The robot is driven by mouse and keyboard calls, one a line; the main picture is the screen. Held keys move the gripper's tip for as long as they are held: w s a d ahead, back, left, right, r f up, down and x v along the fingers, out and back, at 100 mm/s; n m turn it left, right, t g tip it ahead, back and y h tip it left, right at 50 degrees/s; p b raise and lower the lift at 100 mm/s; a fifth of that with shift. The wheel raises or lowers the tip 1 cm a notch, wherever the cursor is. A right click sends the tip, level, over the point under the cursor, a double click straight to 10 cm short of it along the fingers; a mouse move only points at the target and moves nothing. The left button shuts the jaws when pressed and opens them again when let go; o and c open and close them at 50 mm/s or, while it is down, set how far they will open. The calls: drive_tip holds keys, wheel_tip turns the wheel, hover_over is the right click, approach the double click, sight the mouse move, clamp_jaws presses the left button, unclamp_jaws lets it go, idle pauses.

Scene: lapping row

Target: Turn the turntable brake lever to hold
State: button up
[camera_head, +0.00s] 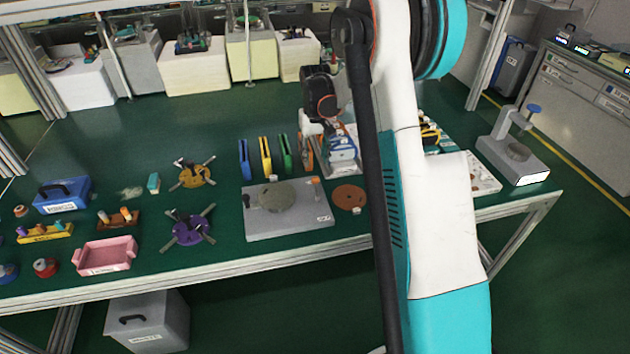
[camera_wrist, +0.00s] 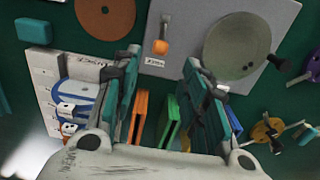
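The turntable (camera_head: 289,222) is a grey base plate with a round grey disc, on the green bench in the head view; it also shows at the top of the wrist view (camera_wrist: 200,20). Its brake lever (camera_wrist: 161,38) is a short grey bar with an orange knob, beside the disc, near a small label. In the head view the lever's orange knob (camera_head: 314,180) is at the plate's far right edge. My gripper (camera_wrist: 160,66) is open and empty, its fingertips apart on either side of the knob in the picture. Contact cannot be told. My arm hides part of the bench.
Blue, yellow and green upright plates (camera_head: 265,155) stand behind the turntable. A brown disc (camera_head: 349,197) lies to its right. A purple four-armed piece (camera_head: 188,230) and a yellow one (camera_head: 193,176) lie to its left. A pink tray (camera_head: 106,256) is near the front edge.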

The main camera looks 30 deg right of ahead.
sight(315, 178)
wheel_tip(315, 178, down, 11)
drive_tip(key=b, duration=0.2)
drive_tip(key=shift+b, duration=0.4)
clamp_jaws()
